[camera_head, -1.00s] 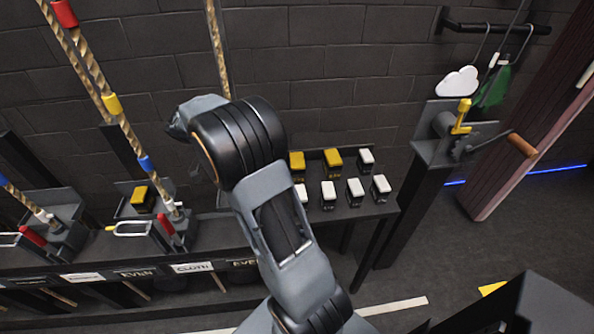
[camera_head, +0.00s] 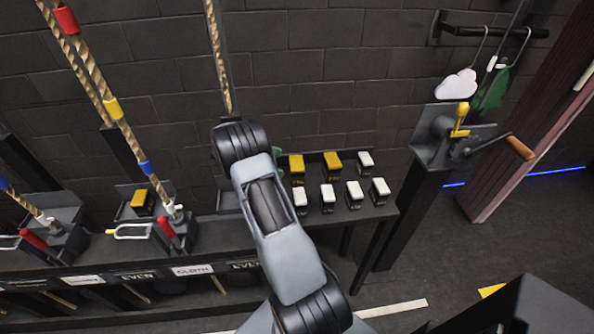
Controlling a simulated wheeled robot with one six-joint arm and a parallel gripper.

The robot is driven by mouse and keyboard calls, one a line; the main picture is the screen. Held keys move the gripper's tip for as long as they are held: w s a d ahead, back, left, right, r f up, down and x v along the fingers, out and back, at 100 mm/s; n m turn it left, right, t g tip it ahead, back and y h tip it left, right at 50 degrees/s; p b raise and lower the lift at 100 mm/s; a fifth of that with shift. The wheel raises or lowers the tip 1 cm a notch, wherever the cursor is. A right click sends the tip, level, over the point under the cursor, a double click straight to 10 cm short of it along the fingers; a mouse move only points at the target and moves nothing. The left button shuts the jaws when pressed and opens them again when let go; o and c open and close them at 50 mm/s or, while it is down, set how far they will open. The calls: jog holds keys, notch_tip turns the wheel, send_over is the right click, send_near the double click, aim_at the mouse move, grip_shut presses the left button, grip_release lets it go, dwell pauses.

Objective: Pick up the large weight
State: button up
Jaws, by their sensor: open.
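Several small dark blocks with coloured tops, which look like the weights, stand on a dark shelf (camera_head: 350,214) right of my arm. Two have yellow tops, one at the back left (camera_head: 297,163) and one beside it (camera_head: 332,161). The others have white tops, such as the back right one (camera_head: 365,160) and the front right one (camera_head: 380,188). Another yellow-topped block (camera_head: 142,198) sits on a stand at the left. The yellow-topped blocks look slightly larger, but I cannot tell for certain which is the large weight. My gripper is hidden behind my arm, near the shelf's left end.
Ropes with coloured bands (camera_head: 127,130) hang at the left above lever stands (camera_head: 160,232). A post with a crank (camera_head: 440,140) stands right of the shelf. A dark brick wall (camera_head: 330,60) closes the back. Open floor (camera_head: 440,250) lies at the right.

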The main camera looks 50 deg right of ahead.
aim_at(294, 165)
jog(key=p+x, duration=0.2)
jog(key=x, duration=0.3)
jog(key=shift+s+d, duration=0.25)
jog(key=shift+d, duration=0.05)
jog(key=shift+s+d+f, duration=0.3)
jog(key=shift+f, duration=0.05)
jog(key=shift+c, duration=0.3)
jog(key=c, duration=1.5)
jog(key=shift+r, duration=0.2)
jog(key=shift+c, duration=0.6)
